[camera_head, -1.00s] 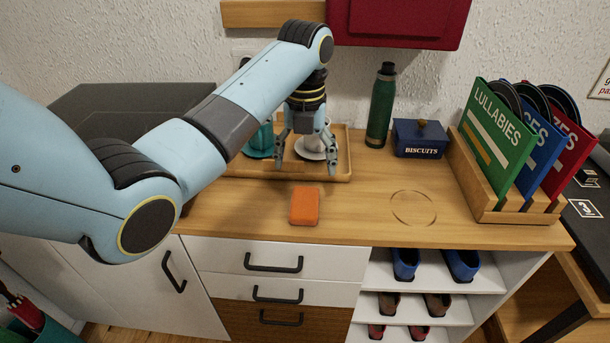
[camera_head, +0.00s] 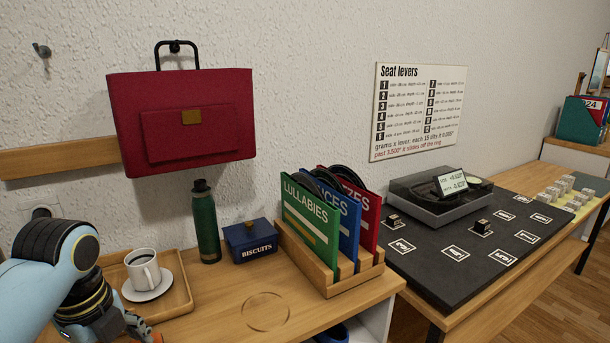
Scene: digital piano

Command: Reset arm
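My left arm comes in from the left, with its gripper (camera_head: 112,327) low at the bottom edge, in front of the wooden tray (camera_head: 181,293). The gripper is partly cut off by the frame, so I cannot tell whether its fingers are open or shut. A small bit of an orange block (camera_head: 156,338) shows beside the fingers at the bottom edge. I cannot tell whether they touch. My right gripper is not in view.
A white cup (camera_head: 143,270) stands on a saucer (camera_head: 150,290) in the tray. A green bottle (camera_head: 206,222), biscuit tin (camera_head: 251,240) and record rack (camera_head: 340,283) stand to the right. The cabinet top around the ring mark (camera_head: 266,311) is clear. A dark board (camera_head: 470,235) lies farther right.

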